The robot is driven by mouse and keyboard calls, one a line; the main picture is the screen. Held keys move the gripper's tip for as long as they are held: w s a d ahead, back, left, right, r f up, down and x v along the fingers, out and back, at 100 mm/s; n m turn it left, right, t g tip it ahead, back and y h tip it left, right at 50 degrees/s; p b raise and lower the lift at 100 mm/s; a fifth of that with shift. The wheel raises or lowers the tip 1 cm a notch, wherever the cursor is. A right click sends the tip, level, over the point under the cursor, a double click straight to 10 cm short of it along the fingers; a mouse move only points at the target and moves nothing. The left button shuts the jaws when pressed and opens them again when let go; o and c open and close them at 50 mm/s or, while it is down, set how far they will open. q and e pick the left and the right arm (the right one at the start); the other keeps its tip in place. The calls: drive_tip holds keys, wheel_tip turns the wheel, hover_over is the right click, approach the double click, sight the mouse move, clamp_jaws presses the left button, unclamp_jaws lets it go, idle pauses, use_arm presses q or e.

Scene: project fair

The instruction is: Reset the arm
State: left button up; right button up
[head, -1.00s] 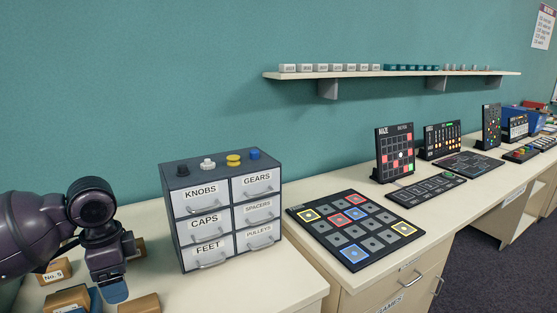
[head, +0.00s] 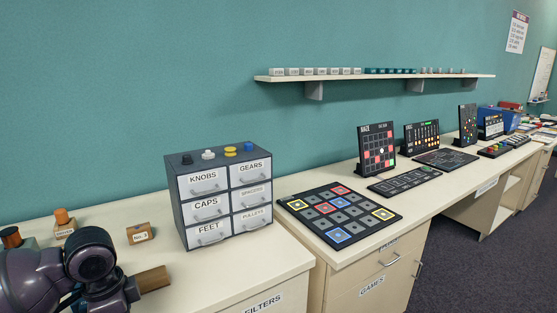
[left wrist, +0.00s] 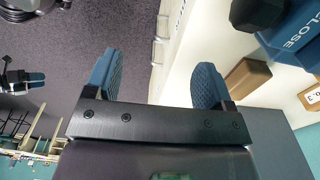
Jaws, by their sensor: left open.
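My left arm (head: 75,280) is at the lower left of the head view, low over the near end of the counter. Its fingers are below the frame there. In the left wrist view my left gripper (left wrist: 155,82) is open, with two blue ridged fingers wide apart and nothing between them. The fingers show against the counter's drawer front, edge and the dark floor. At the far left of the wrist view is a small dark part with blue tips (left wrist: 35,78). It may be my right gripper, but its state is unclear. The right arm does not show in the head view.
Wooden blocks (head: 140,233) stand by my left arm. A grey drawer cabinet (head: 222,200) has knobs on top. A game board (head: 338,213) lies right of it. A blue object lettered "CLOSE" (left wrist: 296,38) is near the gripper. A wall shelf (head: 375,77) hangs above.

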use_arm(q)
drive_tip(key=s+d+f+n+t+h, duration=0.2)
drive_tip(key=s+d+f+n, duration=0.35)
drive_tip(key=s+f, duration=0.7)
drive_tip(key=s+a+f+n+y, duration=0.1)
drive_tip(key=s+a+n+y, duration=0.15)
drive_tip(key=s, duration=0.45)
drive_tip(key=s+a+f+n+y, duration=0.1)
drive_tip(key=s+a+n, duration=0.1)
drive_tip(key=s+n, duration=0.35)
drive_tip(key=w+f+m+t, duration=0.2)
drive_tip(key=w+f+t, duration=0.4)
drive_tip(key=f+t, duration=0.2)
drive_tip(key=shift+w+d+f+m+t+h, duration=0.3)
drive_tip(key=shift+w+d+m+t+h, duration=0.05)
drive_tip(key=shift+t, duration=0.05)
